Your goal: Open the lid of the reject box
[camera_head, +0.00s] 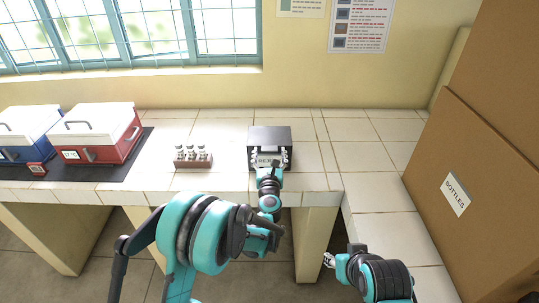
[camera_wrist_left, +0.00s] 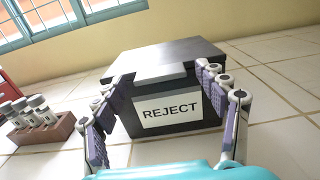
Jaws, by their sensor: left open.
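The reject box (camera_head: 271,133) is a dark grey box on the tiled counter, in the middle of the head view. In the left wrist view the box (camera_wrist_left: 170,122) shows a white REJECT label on its front. Its flat lid (camera_wrist_left: 165,57) lies on top and looks shut. My left gripper (camera_head: 268,160) is open in front of the box; in the left wrist view its fingers (camera_wrist_left: 160,90) stand at either side of the label, near the lid's front edge. I cannot tell if they touch it. My right gripper (camera_head: 329,260) is low, apart from the box, and its jaw state is unclear.
A brown rack with several capped vials (camera_head: 193,157) stands left of the box. A red cooler (camera_head: 97,134) and a blue cooler (camera_head: 24,133) stand on a dark mat at the far left. A large cardboard box (camera_head: 440,190) marked BOTTLES fills the right. Counter right of the reject box is clear.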

